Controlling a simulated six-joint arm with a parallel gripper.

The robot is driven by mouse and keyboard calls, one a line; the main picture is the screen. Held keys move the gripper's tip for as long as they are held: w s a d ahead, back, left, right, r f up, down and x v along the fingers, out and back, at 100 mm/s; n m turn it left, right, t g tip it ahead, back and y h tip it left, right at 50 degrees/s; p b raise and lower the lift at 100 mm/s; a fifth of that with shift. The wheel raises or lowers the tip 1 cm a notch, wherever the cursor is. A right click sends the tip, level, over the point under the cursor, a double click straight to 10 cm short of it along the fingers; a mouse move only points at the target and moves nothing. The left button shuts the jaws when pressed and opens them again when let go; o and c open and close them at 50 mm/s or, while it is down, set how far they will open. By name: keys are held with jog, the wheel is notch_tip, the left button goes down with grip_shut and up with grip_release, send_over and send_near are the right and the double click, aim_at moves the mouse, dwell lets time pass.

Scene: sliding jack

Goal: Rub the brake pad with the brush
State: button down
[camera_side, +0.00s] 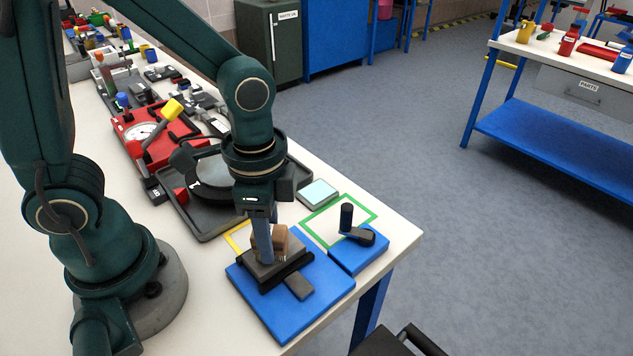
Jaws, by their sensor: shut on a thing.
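My gripper (267,252) points down over the blue plate at the front of the bench. It is shut on the brown brush (281,243), whose pale bristles point down. The brush is low over a dark slab that looks like the brake pad (268,273). The bristles appear to be at the slab's top, but I cannot tell whether they touch it. The slab lies on the blue plate (315,276). My gripper hides part of the brush and the slab.
A smaller blue block (350,257) with a black upright handle (346,217) stands to the right, by a green outlined square (320,218). A black tray (205,232) with a round dark part lies behind my gripper. A red case (140,133) is farther back. The bench edge is close on the right.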

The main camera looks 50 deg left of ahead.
jog(key=s, duration=0.3)
jog(key=shift+s, duration=0.15)
notch_tip(320, 180, up, 3)
jog(key=shift+f, duration=0.2)
jog(key=shift+r, duration=2.85)
jog(key=shift+f, duration=0.2)
